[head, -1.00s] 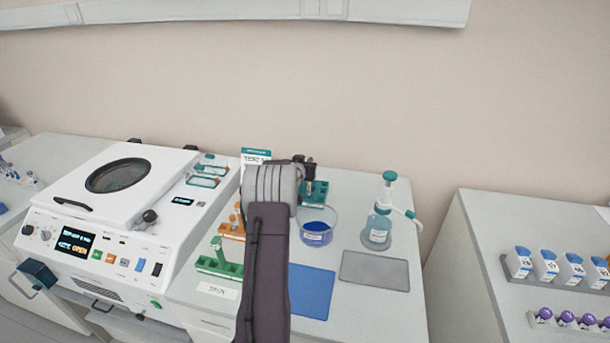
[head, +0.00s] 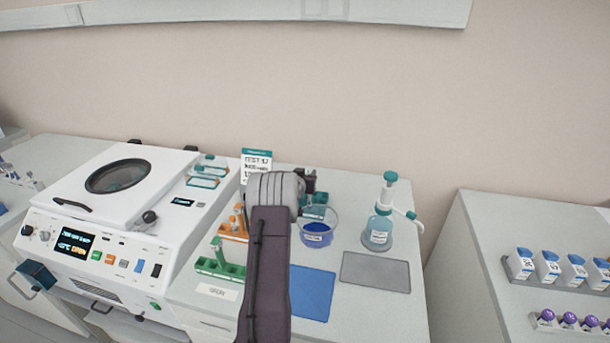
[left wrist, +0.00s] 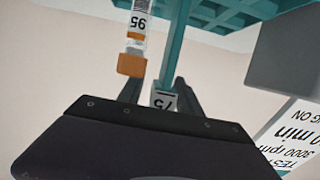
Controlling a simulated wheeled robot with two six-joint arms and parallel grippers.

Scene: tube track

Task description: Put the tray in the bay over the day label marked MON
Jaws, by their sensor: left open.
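My left gripper (head: 309,184) is open over the back of the middle bench, at the teal tray (head: 320,198), which my arm partly hides. In the left wrist view the teal tray (left wrist: 222,12) fills the top, and a teal upright (left wrist: 176,42) runs down between the open fingers (left wrist: 157,92); contact cannot be told. A tube with an orange cap (left wrist: 132,64) marked 95 shows beside it. A green tray (head: 220,264) with an upright handle and an orange tray (head: 234,228) stand left of my arm. A white label (head: 217,291) lies before the green tray; its letters are too blurred to read surely.
A white centrifuge (head: 120,220) with its lid shut stands left. A bowl of blue liquid (head: 317,236) and a pump bottle (head: 379,228) stand right of my arm. Blue (head: 312,292) and grey mats (head: 376,271) lie in front. A test card (head: 256,162) stands behind.

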